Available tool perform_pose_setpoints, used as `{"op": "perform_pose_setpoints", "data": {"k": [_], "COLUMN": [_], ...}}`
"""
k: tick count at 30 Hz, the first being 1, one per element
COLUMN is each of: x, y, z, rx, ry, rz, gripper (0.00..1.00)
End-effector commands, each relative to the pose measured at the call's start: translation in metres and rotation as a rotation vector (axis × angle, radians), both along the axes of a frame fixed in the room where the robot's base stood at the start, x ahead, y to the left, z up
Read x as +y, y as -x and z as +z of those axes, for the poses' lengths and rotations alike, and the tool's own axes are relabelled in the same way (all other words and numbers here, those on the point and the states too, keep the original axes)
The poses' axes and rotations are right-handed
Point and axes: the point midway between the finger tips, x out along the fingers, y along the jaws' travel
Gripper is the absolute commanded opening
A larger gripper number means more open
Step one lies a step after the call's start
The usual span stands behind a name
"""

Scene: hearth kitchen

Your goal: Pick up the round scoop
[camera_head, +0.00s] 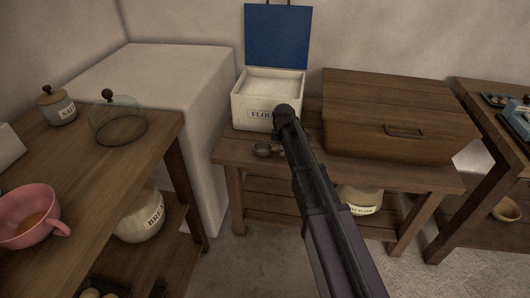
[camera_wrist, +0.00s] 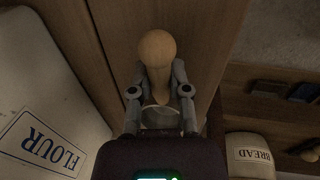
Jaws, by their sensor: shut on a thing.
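The round scoop has a pale wooden handle with a ball end (camera_wrist: 157,48) in the wrist view. Part of a round greyish rim shows between the finger bases. My gripper (camera_wrist: 161,80) is shut on the handle, one finger on each side. In the head view the scoop's small metal bowl (camera_head: 263,149) shows at the front left of the wooden table, just in front of the flour box. My arm hides the handle and most of the gripper there. I cannot tell whether the scoop touches the tabletop.
The flour box (camera_head: 252,113) stands behind with its blue lid (camera_head: 277,38) up. A wooden bread box (camera_head: 400,115) is close on the right. The left table (camera_head: 90,175) holds a pink cup (camera_head: 28,216), a glass dome (camera_head: 118,124) and a salt jar (camera_head: 57,107).

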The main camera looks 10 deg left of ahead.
Motion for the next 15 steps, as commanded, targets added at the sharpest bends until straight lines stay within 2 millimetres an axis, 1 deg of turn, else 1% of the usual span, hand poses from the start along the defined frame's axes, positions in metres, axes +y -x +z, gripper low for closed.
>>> {"op": "perform_pose_setpoints", "data": {"k": [8,15], "x": [0.0004,0.0003], "y": [0.0001,0.0], "z": [0.0008,0.009], "rx": [0.0,0.0], "ry": [-0.001,-0.001], "rz": [0.0,0.0], "gripper": [0.0,0.0]}}
